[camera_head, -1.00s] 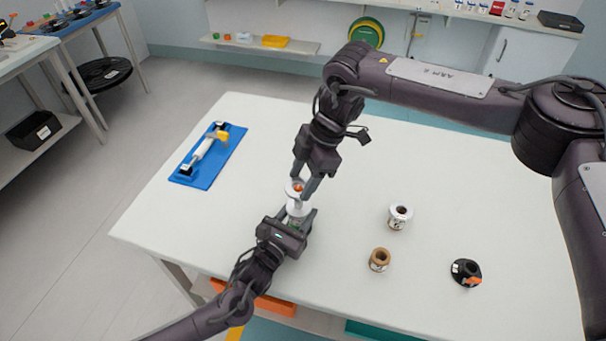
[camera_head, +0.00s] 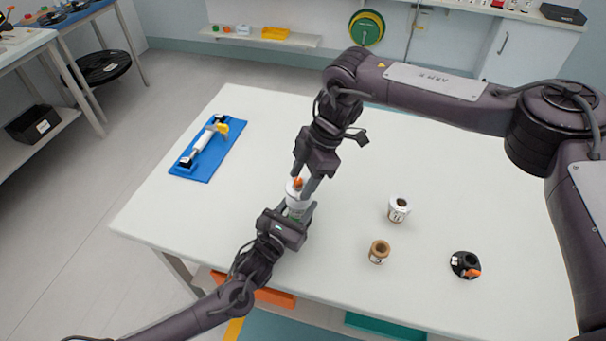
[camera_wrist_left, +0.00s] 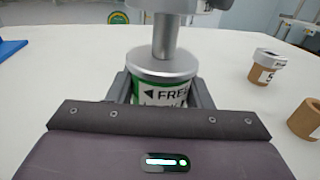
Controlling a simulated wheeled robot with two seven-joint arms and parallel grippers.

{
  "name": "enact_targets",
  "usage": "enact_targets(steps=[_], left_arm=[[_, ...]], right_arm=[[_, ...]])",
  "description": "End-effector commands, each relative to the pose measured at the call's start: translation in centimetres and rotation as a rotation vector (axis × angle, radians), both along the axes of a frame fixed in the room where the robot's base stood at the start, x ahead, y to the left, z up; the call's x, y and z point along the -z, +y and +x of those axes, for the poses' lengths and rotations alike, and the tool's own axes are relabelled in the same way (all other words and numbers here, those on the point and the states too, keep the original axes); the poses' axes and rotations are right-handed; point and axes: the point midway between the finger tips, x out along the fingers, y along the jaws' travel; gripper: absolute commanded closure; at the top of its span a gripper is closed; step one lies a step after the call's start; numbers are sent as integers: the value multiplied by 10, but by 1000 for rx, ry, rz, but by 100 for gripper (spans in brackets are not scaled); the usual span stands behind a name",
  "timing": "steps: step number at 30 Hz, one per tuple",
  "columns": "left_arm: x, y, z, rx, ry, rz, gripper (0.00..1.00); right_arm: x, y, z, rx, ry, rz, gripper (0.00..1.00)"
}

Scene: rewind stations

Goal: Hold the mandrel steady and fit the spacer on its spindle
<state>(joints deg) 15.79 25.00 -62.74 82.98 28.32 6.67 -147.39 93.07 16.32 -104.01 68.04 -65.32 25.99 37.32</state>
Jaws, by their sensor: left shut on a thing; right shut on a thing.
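The mandrel (camera_wrist_left: 162,80) is a squat cylinder with a green-and-white label and a metal top. A bare grey spindle (camera_wrist_left: 165,38) rises upright from it in the left wrist view. My left gripper (camera_head: 297,214) is shut on the mandrel's body, on the table. My right gripper (camera_head: 303,188) is shut on the pale spacer (camera_head: 292,188) above the mandrel. An orange tip shows at the spacer's middle in the head view. The spacer's underside (camera_wrist_left: 178,5) is cut off at the top of the wrist view, with spindle showing below it. How far it surrounds the spindle is unclear.
A blue tray (camera_head: 207,160) with a roller lies at the left. The back of the table is clear.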

Motion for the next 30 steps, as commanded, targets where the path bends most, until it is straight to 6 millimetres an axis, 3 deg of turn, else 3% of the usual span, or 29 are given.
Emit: enact_targets(steps=[30], left_arm=[[0,0,0,0,1,1,84]], right_arm=[[25,0,0,-1,-1,1,70]])
